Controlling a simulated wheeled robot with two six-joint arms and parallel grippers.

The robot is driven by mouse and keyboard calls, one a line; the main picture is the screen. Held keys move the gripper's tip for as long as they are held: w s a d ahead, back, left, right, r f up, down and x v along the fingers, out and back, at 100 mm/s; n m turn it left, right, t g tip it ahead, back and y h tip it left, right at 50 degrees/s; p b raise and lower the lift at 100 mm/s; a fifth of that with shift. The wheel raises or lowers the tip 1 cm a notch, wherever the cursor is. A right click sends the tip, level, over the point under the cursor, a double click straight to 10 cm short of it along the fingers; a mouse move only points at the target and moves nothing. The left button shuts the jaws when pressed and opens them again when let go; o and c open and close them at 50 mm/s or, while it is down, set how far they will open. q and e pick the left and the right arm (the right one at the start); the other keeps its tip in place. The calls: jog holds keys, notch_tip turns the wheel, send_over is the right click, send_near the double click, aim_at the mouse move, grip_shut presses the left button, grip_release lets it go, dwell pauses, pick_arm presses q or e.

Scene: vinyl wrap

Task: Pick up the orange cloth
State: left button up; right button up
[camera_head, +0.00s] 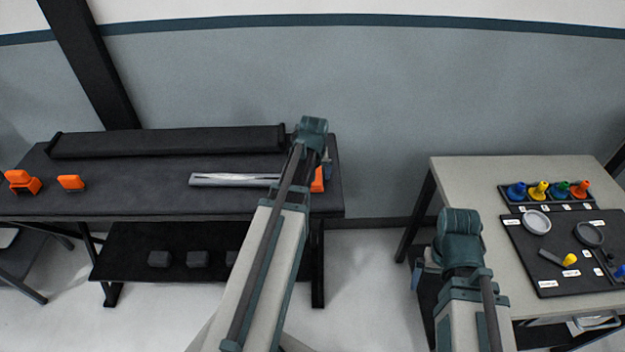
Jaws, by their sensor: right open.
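An orange piece (318,180), which may be the orange cloth, shows at the right end of the dark table, mostly hidden behind my left wrist. My left arm reaches over that end of the table. Its gripper (326,160) is mostly hidden behind the wrist, close to the orange piece; I cannot tell whether they touch. My right gripper (418,274) is open, low in the gap beside the right table and partly covered by its wrist. It is well away from the orange piece.
The dark table (120,200) also bears a long black roll (165,142), a silvery strip (235,180) and orange objects (70,182) at the left. The right table (470,185) holds coloured cones (539,191), a dark mat (540,255) and a white dish (536,222).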

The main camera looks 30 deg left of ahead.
pick_arm(q)
jog(key=shift+f, duration=0.25)
dwell(0.4)
jog(key=c, duration=1.3)
jog(key=shift+r, duration=0.15)
